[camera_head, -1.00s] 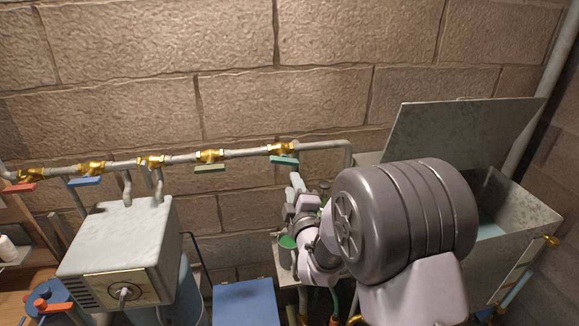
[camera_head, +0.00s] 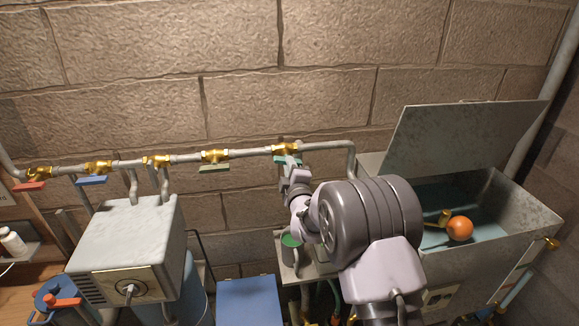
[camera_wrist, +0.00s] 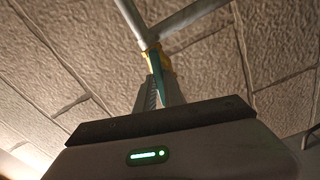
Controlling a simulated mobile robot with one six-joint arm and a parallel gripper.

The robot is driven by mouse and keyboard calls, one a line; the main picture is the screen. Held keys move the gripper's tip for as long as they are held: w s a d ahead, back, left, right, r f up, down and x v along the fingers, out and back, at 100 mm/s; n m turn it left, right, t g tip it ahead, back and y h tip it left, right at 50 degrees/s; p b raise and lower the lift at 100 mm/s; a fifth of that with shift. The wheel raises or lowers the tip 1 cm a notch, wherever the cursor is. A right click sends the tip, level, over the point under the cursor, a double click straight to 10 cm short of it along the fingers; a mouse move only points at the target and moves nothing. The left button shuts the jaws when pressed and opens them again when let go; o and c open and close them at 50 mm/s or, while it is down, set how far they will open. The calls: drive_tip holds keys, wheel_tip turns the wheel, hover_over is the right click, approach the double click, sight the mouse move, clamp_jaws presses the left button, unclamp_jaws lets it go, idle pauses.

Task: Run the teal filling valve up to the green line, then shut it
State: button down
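The teal valve handle (camera_head: 281,159) sits under the rightmost brass valve on the wall pipe. My gripper (camera_head: 289,165) is up against it from below. In the wrist view the teal handle (camera_wrist: 157,75) stands between my two fingers (camera_wrist: 160,95); whether they press on it is hard to tell. The open metal tank (camera_head: 527,208) at the right holds bluish water (camera_head: 430,235) and an orange ball (camera_head: 459,229) beside a brass fitting (camera_head: 443,217). I cannot make out a green line in the tank.
Other valves on the pipe have green (camera_head: 214,168), blue (camera_head: 91,180) and red (camera_head: 30,186) handles. A grey metal box (camera_head: 130,240) hangs at the left. The tank's raised lid (camera_head: 460,140) leans toward the wall.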

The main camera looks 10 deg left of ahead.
drive_tip(key=shift+f+m+b, duration=0.2)
drive_tip(key=shift+m+b, duration=0.1)
drive_tip(key=shift+b, duration=0.55)
drive_tip(key=shift+r+m+b, duration=0.15)
drive_tip(key=shift+m+b, duration=7.15)
drive_tip(key=shift+b, duration=4.9)
drive_tip(key=c, duration=1.5)
unclamp_jaws()
drive_tip(key=shift+o, duration=0.2)
